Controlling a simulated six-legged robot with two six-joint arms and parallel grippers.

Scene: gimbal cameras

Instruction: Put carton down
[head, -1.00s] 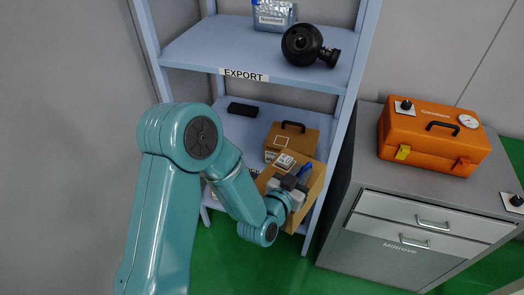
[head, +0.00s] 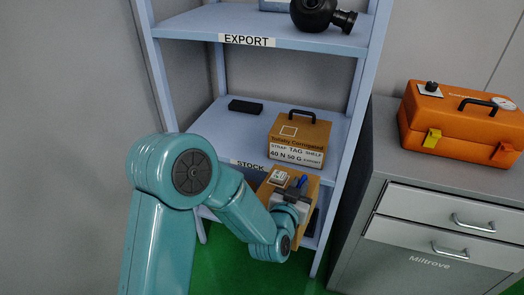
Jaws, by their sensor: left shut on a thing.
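My left gripper (head: 292,197) is shut on a brown carton (head: 303,184) in the head view. The carton is tilted, and my gripper and wrist cover part of it. It shows in front of the shelf rack, below the edge of the shelf labelled STOCK (head: 215,125). I cannot tell whether it touches anything behind it. Another brown carton (head: 298,138) with a black handle and printed text stands on the STOCK shelf, above the held one. My right gripper is not in view.
A small black box (head: 245,107) lies at the back of the STOCK shelf, with bare shelf to its front left. The EXPORT shelf (head: 205,26) above holds a black round device (head: 316,12). An orange case (head: 462,122) stands on a grey drawer cabinet (head: 400,150) at the right.

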